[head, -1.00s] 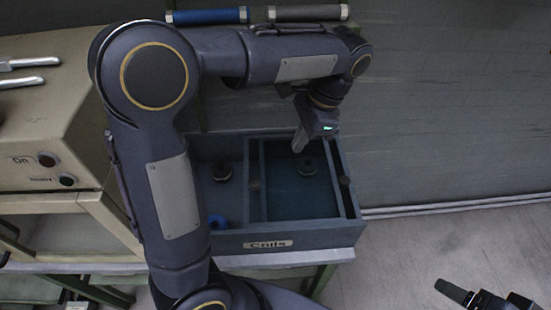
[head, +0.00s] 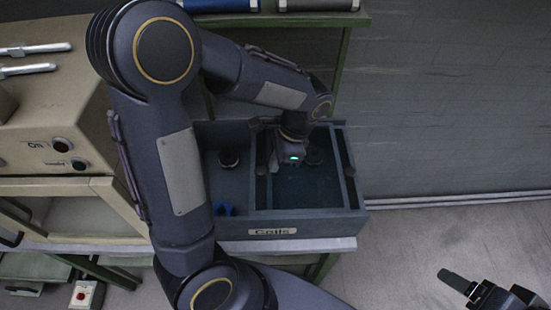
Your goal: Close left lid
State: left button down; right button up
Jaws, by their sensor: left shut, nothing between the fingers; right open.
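A blue-grey box (head: 228,228) labelled "Coils" sits on a bench in the middle of the head view. My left gripper (head: 273,163) is shut and empty, over the box near the frame's left bar. Contact is unclear. My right gripper (head: 466,288) is open at the lower right, away from the box.
A beige machine (head: 50,120) with buttons stands at the left. A red-button switch box (head: 87,295) is at the lower left. The floor at the right (head: 420,235) is clear.

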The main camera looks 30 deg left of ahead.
dwell(0.3)
pick_arm(q)
jog(key=s+a, duration=0.4)
jog(key=a, duration=0.3)
jog(key=s+a, duration=0.5)
jog(key=a, duration=0.3)
jog(key=shift+s+a+p, duration=0.25)
jog(key=shift+s+p, duration=0.05)
pick_arm(e)
jog(key=shift+d+r, duration=0.1)
jog(key=shift+r, duration=0.2)
jog(key=shift+w, duration=0.1)
